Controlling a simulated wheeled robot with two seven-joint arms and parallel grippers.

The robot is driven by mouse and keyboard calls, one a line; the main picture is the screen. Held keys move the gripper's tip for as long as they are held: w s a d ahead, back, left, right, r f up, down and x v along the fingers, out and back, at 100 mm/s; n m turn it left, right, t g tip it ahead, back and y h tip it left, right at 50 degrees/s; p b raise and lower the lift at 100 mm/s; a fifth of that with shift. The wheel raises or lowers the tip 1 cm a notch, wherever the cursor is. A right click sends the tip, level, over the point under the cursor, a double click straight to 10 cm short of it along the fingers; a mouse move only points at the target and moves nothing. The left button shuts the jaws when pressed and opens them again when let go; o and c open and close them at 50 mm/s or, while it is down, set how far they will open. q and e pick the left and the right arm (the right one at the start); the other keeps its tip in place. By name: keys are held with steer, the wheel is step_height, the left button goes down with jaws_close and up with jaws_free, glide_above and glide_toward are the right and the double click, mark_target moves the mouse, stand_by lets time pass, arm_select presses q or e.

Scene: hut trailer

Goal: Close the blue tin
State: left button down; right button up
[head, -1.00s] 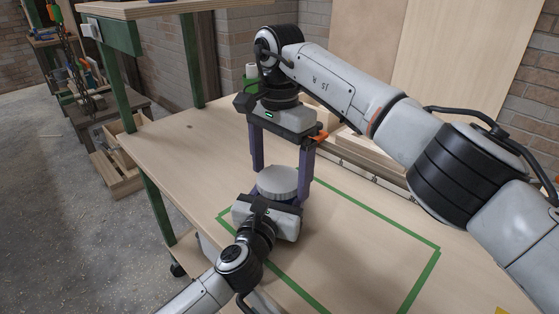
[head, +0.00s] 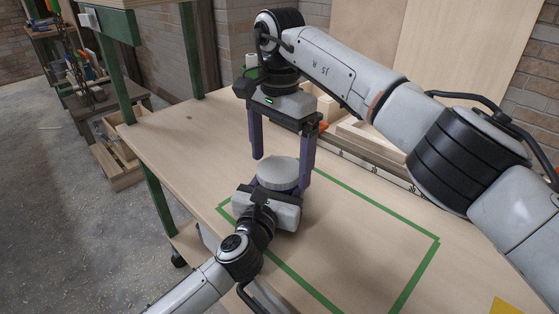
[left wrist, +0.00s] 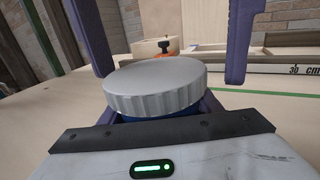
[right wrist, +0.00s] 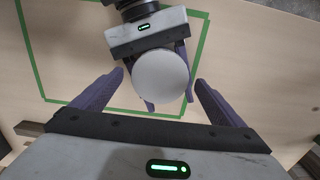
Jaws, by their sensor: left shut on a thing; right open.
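The blue tin (left wrist: 135,118) stands upright on the workbench, mostly hidden by its lid and my left gripper. A round silver lid with a ribbed edge (head: 278,173) sits on top of it and looks level. I cannot tell how tightly it is seated. The lid also shows in the left wrist view (left wrist: 155,86) and the right wrist view (right wrist: 160,76). My left gripper (head: 276,187) is shut on the tin from the front, below the lid. My right gripper (head: 281,174) points down from above, open, its purple fingers on either side of the lid and apart from it.
Green tape (head: 381,208) marks a rectangle on the workbench (head: 180,150), and its inside right of the tin is clear. Wooden trays and a ruler strip lie along the back behind my right arm. A yellow item (head: 505,306) shows at the lower right.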

mark_target(279, 186)
steer(key=shift+r, duration=1.95)
steer(key=shift+o, duration=0.9)
arm_select(q)
steer(key=c, duration=0.5)
jaws_free()
steer(key=shift+c, duration=0.2)
steer(key=p+v, duration=0.1)
steer(key=v, duration=0.9)
steer(key=shift+s+p, duration=0.15)
steer(key=shift+p, duration=0.15)
arm_select(e)
steer(key=shift+r, duration=0.75)
